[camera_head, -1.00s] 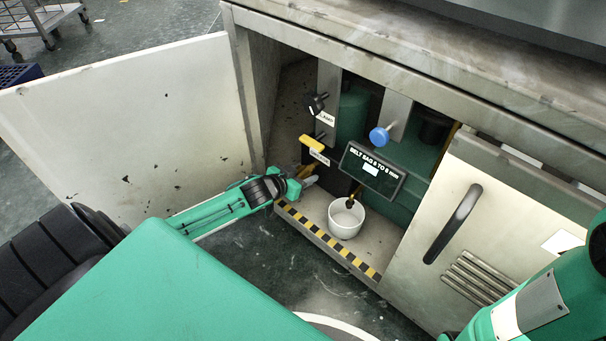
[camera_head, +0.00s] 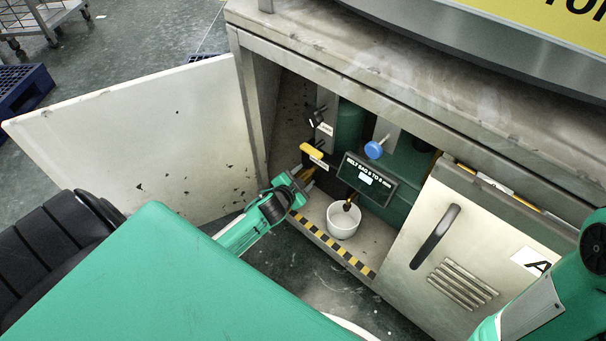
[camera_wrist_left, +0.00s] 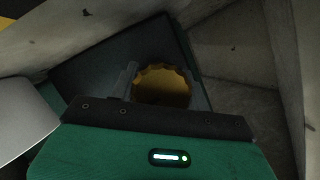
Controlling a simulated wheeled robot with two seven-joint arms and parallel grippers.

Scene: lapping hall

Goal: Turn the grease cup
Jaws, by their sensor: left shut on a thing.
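The grease cup (camera_wrist_left: 163,86), a round brass-yellow cap with a scalloped rim, shows in the left wrist view between the two fingers of my left gripper. The fingers lie at its left and right sides and are shut on it.
The open white door (camera_head: 140,140) stands left of my left arm. A white bowl (camera_head: 343,222) sits on the cabinet floor. A label plate (camera_head: 367,180), a blue knob (camera_head: 374,150) and a black knob (camera_head: 315,116) are close by. The closed door (camera_head: 450,245) is at right.

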